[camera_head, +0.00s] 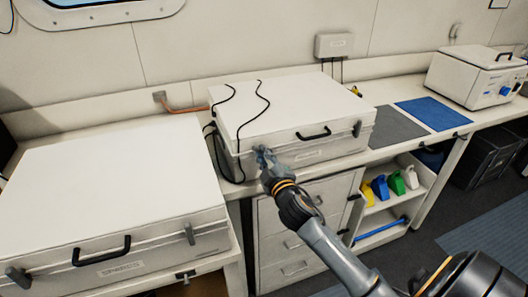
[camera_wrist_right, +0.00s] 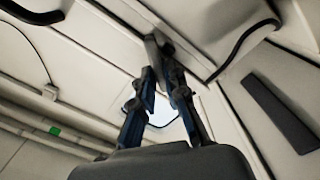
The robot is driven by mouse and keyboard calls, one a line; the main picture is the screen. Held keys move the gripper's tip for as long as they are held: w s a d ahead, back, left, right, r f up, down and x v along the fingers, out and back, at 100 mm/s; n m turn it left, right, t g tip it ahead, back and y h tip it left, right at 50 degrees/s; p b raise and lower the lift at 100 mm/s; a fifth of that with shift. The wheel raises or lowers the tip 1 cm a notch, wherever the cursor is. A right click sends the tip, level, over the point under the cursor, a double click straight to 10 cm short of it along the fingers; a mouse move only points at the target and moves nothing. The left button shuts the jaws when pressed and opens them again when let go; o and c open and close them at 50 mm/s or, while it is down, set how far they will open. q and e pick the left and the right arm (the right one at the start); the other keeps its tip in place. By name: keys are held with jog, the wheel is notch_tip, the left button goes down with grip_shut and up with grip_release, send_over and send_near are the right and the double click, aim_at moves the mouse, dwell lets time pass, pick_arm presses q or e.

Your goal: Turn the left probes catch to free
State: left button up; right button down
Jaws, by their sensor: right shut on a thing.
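The probes case (camera_head: 270,98) is a white box with a closed lid on the bench in the middle of the head view. Its label is too small to read. My right gripper (camera_head: 262,155) is at the left end of its front face, shut on the left catch. The gripper mostly hides that catch in the head view. In the right wrist view the grey left catch (camera_wrist_right: 155,46) shows between the fingertips, at the lid seam. The right catch (camera_head: 356,129) stands upright on the front. My left gripper is not in view.
A black handle (camera_head: 313,133) sits on the case front, right of my gripper. Black cables (camera_head: 240,120) drape over the lid's left part. A larger white case (camera_head: 110,185) labelled SPARES stands left. Grey and blue mats (camera_head: 433,113) lie right.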

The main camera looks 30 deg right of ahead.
jog(key=shift+a+f+n+p, duration=0.15)
jog(key=shift+n+p, duration=0.3)
jog(key=shift+n, duration=1.3)
jog(key=shift+d+f+n+p, duration=0.1)
jog(key=shift+n+p, duration=0.35)
jog(key=shift+n, duration=1.3)
jog(key=c, duration=1.4)
grip_release()
jog(key=shift+o, duration=0.2)
jog(key=shift+s, duration=0.1)
jog(key=v, duration=1.2)
jog(key=shift+f, duration=0.1)
